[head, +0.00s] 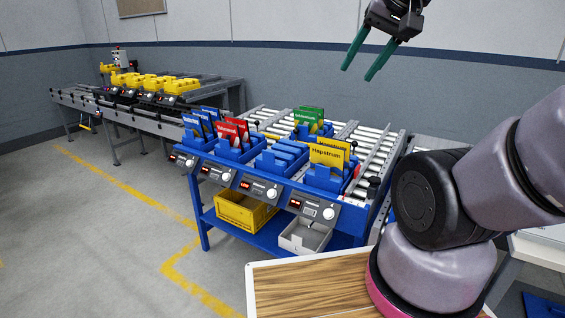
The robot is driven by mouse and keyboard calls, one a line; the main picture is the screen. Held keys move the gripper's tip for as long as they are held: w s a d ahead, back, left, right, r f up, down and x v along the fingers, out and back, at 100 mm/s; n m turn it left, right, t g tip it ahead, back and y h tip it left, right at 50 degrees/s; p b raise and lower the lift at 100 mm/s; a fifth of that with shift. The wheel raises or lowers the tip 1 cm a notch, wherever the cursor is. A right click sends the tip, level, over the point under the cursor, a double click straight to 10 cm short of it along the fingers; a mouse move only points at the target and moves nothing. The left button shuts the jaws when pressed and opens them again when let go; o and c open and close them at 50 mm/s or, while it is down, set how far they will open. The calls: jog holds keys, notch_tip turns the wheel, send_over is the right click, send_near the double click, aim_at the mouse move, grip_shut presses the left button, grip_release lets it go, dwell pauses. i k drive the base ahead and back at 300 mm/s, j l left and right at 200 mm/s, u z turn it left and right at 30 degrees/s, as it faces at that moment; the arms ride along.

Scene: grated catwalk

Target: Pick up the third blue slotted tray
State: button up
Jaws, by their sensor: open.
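Several blue slotted trays stand on a blue-framed roller table in the head view. In the front row from the left, the first tray (196,141) holds blue cards and the second (229,151) holds red cards. The third tray (275,166) shows no upright cards. The last tray (322,182) holds yellow cards reading "Hapstrum". Another tray (303,134) with green cards stands behind. My gripper (358,73) is open and empty, with two green fingers pointing down and left. It is high at the top of the view, apart from all the trays.
Small control boxes with knobs (256,188) line the table's front edge. A yellow crate (243,212) and a pale bin (305,238) sit on the lower shelf. A wooden-topped surface (310,288) is in front. A conveyor (150,122) with yellow items stands back left. The left floor is clear.

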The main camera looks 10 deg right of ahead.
aim_at(284, 158)
jog(key=i+j+z, duration=0.1)
jog(key=i+j, duration=0.55)
jog(key=i+j+z, duration=0.15)
jog(key=i+j, duration=0.45)
jog(key=j, duration=0.1)
